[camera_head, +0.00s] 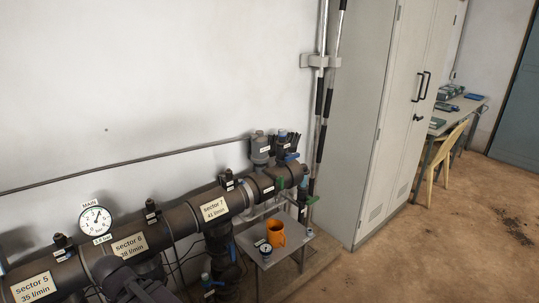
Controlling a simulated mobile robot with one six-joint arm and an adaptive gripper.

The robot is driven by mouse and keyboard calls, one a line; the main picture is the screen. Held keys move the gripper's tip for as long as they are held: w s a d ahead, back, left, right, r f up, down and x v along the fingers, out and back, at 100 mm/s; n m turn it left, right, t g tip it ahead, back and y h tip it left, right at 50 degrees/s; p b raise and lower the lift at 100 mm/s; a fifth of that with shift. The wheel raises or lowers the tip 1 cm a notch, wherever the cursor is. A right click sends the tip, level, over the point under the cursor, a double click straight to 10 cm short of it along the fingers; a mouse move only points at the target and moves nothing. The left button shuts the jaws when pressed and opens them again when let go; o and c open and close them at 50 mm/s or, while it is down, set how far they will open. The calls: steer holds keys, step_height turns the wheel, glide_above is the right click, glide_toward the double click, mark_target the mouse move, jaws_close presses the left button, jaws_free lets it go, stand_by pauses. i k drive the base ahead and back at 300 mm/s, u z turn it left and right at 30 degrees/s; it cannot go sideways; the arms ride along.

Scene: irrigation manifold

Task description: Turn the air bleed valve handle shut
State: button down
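The dark manifold pipe (188,217) runs along the wall from lower left to its right end, with sector labels on it. Near that end are a grey fitting (260,150), a blue-topped fitting (283,137), a blue handle (291,156), a green handle (280,183) and another green handle (312,199). The small tags there are too small to read, so I cannot tell which handle is the air bleed valve's or how far it is turned. My gripper (150,291) seems to be the dark shape at the bottom edge, left of these handles and apart from them; its fingers are unclear.
A small table (249,240) below the pipe end holds an orange mug (276,234) and a small gauge (265,249). A round gauge (95,219) stands above the pipe. Striped poles (324,100) and a tall cabinet (375,120) stand right. The brown floor (430,250) is open.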

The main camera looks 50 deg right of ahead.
mark_target(281, 180)
steer(key=z, duration=1.55)
steer(key=k, duration=0.95)
steer(key=i, duration=0.65)
